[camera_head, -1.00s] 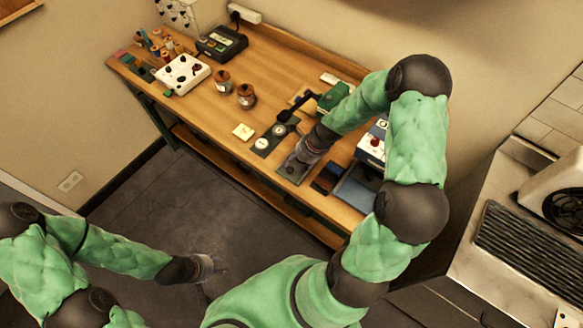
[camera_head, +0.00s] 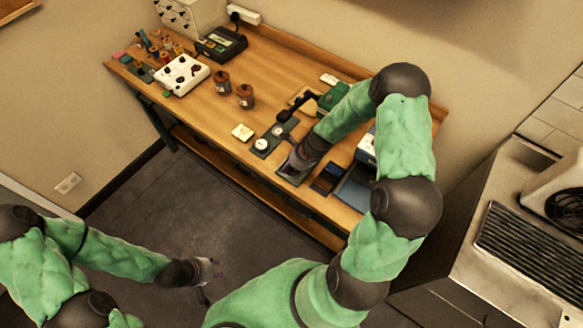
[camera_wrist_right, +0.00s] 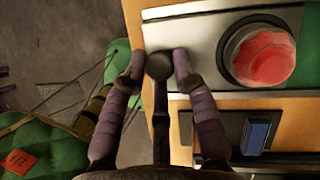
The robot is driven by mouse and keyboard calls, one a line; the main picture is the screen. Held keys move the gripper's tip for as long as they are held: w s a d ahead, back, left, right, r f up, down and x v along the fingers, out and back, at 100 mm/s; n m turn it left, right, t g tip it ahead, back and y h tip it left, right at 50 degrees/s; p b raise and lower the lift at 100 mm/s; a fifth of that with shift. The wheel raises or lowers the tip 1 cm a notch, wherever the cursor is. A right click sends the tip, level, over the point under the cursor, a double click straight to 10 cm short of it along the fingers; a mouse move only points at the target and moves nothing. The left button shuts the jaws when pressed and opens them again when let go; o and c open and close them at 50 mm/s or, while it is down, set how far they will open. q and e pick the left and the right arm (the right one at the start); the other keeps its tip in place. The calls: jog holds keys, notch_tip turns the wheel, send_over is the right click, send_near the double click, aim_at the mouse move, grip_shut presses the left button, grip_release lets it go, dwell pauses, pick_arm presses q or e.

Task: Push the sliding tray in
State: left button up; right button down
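My right gripper (camera_head: 294,165) is low over a small grey-green panel (camera_head: 286,178) at the table's front edge. A blue-grey tray (camera_head: 354,191) lies right of the gripper, partly hidden by my arm. I cannot tell which is the sliding tray. My left gripper (camera_head: 207,271) is over the floor, away from the table; its fingers are unclear.
A dark divided box (camera_head: 327,179) stands close right of my right gripper.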

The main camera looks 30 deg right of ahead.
jog(key=w+d+p, duration=0.1)
jog(key=d, duration=0.2)
jog(key=w+d, duration=0.1)
jog(key=d, duration=0.1)
jog(key=w+d+p, duration=0.1)
jog(key=d, duration=0.2)
jog(key=shift+w+d+r+p, duration=0.1)
jog(key=shift+w+d+p, duration=0.2)
jog(key=shift+w+d, duration=0.1)
jog(key=c, duration=1)
grip_release()
jog(key=shift+a, duration=0.15)
jog(key=v, duration=1.2)
